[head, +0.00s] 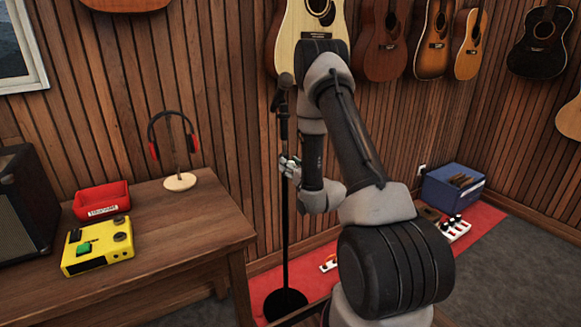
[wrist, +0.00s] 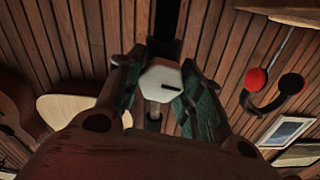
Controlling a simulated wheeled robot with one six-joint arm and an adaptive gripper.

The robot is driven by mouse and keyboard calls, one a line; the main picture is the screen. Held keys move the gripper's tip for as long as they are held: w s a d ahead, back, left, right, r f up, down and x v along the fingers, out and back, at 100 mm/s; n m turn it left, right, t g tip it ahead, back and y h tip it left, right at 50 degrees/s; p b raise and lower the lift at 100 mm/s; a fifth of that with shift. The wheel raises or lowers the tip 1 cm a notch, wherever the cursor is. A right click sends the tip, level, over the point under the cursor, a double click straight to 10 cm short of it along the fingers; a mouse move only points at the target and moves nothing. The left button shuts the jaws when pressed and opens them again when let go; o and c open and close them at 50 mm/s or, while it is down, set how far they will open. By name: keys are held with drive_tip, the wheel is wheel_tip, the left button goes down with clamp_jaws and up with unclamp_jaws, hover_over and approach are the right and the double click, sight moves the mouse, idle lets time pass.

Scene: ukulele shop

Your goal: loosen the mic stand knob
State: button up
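The mic stand (head: 285,235) is a thin black upright pole on a round black base (head: 285,304), with a microphone (head: 285,80) at its top. My gripper (head: 290,167) is at the pole, about halfway up. In the wrist view, the knob (wrist: 160,84) is pale and many-sided, with a dark line on its face. It sits between the two fingers of my gripper (wrist: 161,88), whose green pads meet its left and right sides. Part of the dark pole shows behind it. In the head view the gripper hides the knob.
A wooden table (head: 190,235) on the left bears a yellow device (head: 97,248), a red bin (head: 102,199) and a headphone stand (head: 180,181). Guitars (head: 383,40) hang on the plank wall behind. A blue crate (head: 452,190) and a pedal (head: 455,229) are on the red mat at right.

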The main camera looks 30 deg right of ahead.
drive_tip(key=c, duration=0.3)
drive_tip(key=shift+n, duration=1.5)
drive_tip(key=shift+c, duration=0.2)
drive_tip(key=o, duration=1)
drive_tip(key=shift+o, duration=0.2)
drive_tip(key=s, duration=0.7)
drive_tip(key=shift+s, duration=0.25)
